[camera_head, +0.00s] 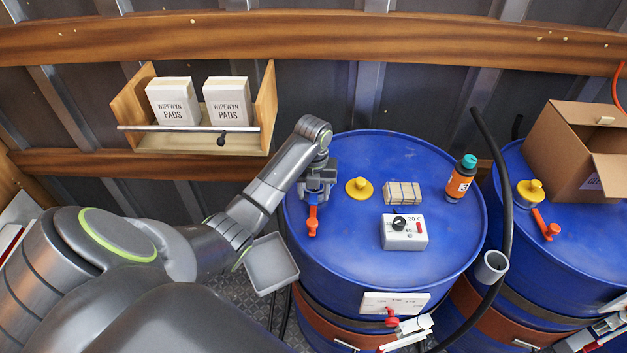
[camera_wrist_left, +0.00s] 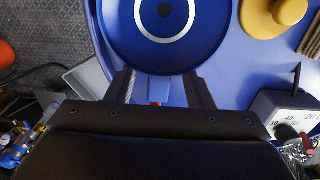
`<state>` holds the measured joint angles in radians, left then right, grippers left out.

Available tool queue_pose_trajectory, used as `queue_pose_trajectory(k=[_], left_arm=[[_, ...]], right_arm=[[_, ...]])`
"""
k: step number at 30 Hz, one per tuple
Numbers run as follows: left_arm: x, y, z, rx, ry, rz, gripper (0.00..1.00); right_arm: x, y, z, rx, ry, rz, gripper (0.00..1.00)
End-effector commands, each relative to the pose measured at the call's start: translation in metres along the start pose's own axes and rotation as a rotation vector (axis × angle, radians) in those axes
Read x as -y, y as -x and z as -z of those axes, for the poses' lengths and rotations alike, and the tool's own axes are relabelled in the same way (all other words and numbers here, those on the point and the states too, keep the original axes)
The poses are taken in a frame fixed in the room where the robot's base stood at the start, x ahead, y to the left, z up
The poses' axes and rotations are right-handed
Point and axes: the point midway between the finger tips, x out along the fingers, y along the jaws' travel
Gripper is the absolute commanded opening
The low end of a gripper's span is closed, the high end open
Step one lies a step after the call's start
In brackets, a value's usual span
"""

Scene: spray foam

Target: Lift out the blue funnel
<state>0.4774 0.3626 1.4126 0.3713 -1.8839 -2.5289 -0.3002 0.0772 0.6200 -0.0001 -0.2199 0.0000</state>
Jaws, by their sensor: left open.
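In the left wrist view, a round blue piece with a white ring (camera_wrist_left: 165,12), which looks like the blue funnel seen from above, lies just beyond my fingertips. My left gripper (camera_wrist_left: 160,88) is open and nothing is gripped. In the head view my left gripper (camera_head: 318,190) is above the left edge of the blue drum (camera_head: 345,255) and hides the funnel there. An orange-red lever (camera_head: 312,221) shows just below the gripper, and a bit of red shows between the fingers in the wrist view. Whether the fingers touch the funnel I cannot tell. My right gripper is not in view.
On the drum top are a yellow cap (camera_head: 359,188), a tied bundle (camera_head: 402,193), a grey control box (camera_head: 404,232) and an orange bottle (camera_head: 461,179). A black hose (camera_head: 509,180) runs right of them. A second drum holds a cardboard box (camera_head: 570,155).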

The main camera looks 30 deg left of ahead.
Motion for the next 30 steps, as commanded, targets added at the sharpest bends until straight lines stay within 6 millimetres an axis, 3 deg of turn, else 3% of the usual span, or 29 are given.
queue_pose_trajectory(k=[7, 18, 28, 30], left_arm=[[0.0, -0.027, 0.0, -0.001, 0.0, 0.0, 0.47], [0.0, -0.032, 0.0, 0.0, -0.001, 0.0, 0.47], [0.0, -0.032, 0.0, 0.001, -0.001, 0.0, 0.04], [0.0, -0.032, 0.0, 0.001, -0.001, 0.0, 0.0]], right_arm=[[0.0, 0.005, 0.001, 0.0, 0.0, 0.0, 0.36], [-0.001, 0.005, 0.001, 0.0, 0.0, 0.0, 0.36], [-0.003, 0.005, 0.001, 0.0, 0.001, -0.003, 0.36], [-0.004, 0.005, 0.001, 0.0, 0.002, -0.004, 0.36]])
